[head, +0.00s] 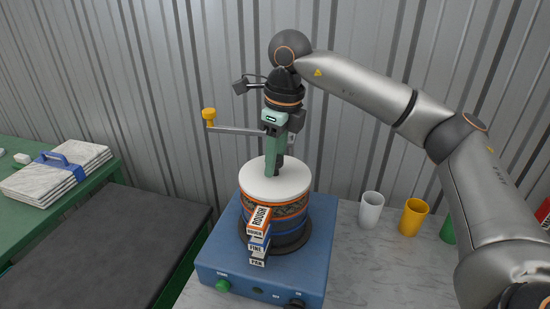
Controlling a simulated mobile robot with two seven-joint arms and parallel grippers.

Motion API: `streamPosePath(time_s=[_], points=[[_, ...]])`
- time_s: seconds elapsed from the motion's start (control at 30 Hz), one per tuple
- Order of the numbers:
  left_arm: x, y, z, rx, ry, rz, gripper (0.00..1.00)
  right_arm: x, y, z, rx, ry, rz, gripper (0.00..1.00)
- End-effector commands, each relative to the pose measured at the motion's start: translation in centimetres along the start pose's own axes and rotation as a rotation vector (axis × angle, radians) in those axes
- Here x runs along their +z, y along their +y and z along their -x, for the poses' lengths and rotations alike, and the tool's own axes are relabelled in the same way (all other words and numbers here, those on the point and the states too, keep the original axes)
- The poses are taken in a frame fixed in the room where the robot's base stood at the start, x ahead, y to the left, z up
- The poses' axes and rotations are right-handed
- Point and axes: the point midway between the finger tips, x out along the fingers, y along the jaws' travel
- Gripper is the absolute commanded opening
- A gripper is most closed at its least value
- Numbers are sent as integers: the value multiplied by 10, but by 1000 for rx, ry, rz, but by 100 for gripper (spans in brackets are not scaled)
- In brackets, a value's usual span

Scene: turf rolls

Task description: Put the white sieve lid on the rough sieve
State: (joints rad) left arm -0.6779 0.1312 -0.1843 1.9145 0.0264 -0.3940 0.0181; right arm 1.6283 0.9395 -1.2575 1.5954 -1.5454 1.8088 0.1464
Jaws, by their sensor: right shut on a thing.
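The white sieve lid (258,180) is a flat round disc at the top of the sieve stack. It lies level over the rough sieve (292,207), which has an orange and dark band and a tag reading ROUGH. I cannot tell whether the lid rests fully on the rim or hovers just above it. My right gripper (275,172) points straight down at the lid's middle and is shut on it. The gripped part is hidden by the fingers. My left gripper is not in view.
The stack stands on a blue shaker base (222,255), with lower tags reading FINE and PAN. White (371,210) and yellow (413,217) cups stand right. A bundle with a blue handle (60,172) lies left.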

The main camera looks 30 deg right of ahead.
Motion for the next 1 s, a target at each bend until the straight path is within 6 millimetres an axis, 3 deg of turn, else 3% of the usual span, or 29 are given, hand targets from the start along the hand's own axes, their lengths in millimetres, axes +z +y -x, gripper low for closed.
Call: streamPosePath(time_s=[0.07, 0.1, 0.33, 0.7, 1.0], points=[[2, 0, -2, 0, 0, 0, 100, 0, 0, -4, 0, 0, 0, 0], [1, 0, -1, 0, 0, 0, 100, 0, 0, -3, 0, 1, 0, 41], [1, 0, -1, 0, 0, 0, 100, 0, 0, -2, 0, 1, 0, 67], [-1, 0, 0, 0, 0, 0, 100, 1, 0, 6, -1, -3, 0, 68], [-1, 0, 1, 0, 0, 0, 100, 2, 1, 66, -1, -4, 1, 68]])
